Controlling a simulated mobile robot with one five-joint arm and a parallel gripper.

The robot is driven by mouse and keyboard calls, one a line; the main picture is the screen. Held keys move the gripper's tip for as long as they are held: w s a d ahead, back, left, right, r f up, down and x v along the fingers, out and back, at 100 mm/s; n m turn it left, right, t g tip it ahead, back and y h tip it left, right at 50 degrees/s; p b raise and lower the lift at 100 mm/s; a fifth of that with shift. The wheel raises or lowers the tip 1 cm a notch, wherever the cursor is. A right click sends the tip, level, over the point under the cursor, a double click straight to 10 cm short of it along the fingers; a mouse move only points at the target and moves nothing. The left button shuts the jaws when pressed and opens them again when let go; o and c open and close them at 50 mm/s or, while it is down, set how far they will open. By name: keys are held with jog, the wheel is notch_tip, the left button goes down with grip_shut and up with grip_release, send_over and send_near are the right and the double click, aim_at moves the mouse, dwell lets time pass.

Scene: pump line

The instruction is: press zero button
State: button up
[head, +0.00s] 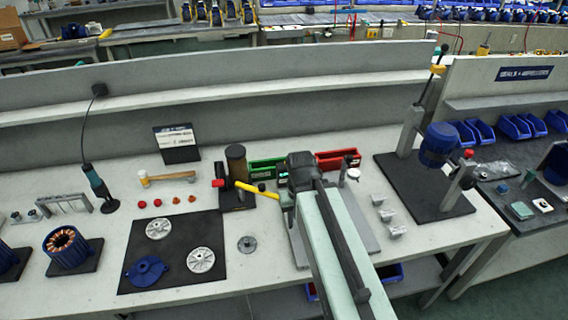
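No button marked zero can be made out in the head view. Two small boxes with light faces lie on the dark right-hand bench, one a pale green box (520,210) and the other a box with a bright face (542,205). My arm reaches up from the bottom over the grey plate. My gripper (299,170) is at its far end, left of the dial. Its fingertips are hidden, so I cannot tell whether it is open or touching anything.
A yellow-handled tool (257,190) and a dark cylinder on a stand (236,165) are close left of my gripper. Green (266,169) and red bins (338,158) stand behind it. A black mat (175,250) holds metal discs. A blue motor press (438,145) stands right.

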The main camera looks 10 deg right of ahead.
grip_shut()
dwell(1.5)
